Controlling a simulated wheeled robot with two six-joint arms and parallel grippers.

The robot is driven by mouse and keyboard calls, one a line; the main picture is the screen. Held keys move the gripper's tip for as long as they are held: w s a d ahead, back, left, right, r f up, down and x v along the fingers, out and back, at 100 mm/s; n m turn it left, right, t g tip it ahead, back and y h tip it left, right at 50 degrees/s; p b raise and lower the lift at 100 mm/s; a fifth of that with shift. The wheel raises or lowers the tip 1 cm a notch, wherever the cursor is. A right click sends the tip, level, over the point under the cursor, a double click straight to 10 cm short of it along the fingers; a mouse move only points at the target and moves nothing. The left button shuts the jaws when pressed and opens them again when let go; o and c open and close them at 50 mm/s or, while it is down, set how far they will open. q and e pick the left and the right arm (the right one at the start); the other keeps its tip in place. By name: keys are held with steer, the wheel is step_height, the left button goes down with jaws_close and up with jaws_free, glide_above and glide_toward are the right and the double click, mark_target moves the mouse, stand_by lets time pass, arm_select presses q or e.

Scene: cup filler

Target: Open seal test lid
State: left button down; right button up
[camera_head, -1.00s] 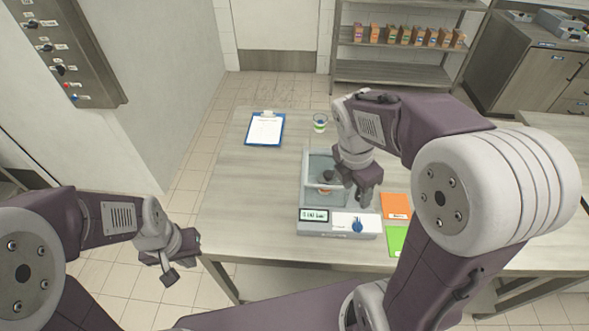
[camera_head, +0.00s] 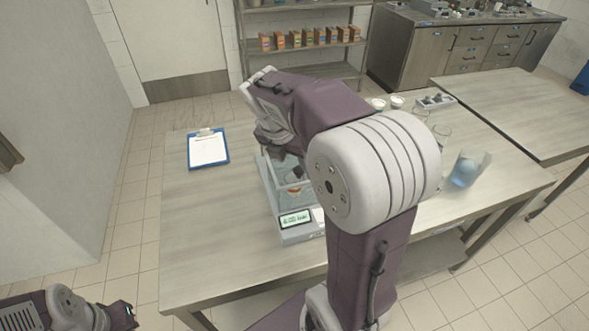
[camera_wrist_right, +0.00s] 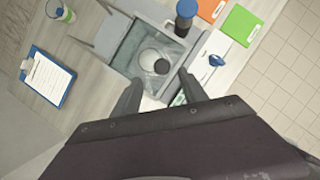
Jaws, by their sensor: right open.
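The seal tester (camera_head: 304,237) is a pale grey machine with a lit green display on its front, standing on the table. Its clear chamber (camera_head: 290,190) is partly hidden behind my right arm. In the right wrist view, the chamber (camera_wrist_right: 128,58) holds a round pale part, and a dark knob-like part (camera_wrist_right: 186,12) stands near its edge. I cannot tell the lid's exact position. My right gripper (camera_wrist_right: 160,90) is open with nothing between its fingers, close to the chamber's near edge. My left gripper (camera_head: 122,317) is at the lower left, away from the table; its fingers are unclear.
A clipboard (camera_head: 208,149) lies left of the tester. A blue-tinted container (camera_head: 466,170) stands at the table's right. The table's left front is clear.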

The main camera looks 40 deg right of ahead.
mark_target(299, 169)
steer(key=x, duration=0.4)
steer(key=shift+s+d+f+b, duration=0.15)
steer(key=shift+d+f+b, duration=0.2)
steer(key=shift+d, duration=0.1)
steer(key=shift+f, duration=0.1)
steer(key=shift+a, duration=0.15)
steer(key=shift+c, duration=0.3)
jaws_close()
stand_by(0.4)
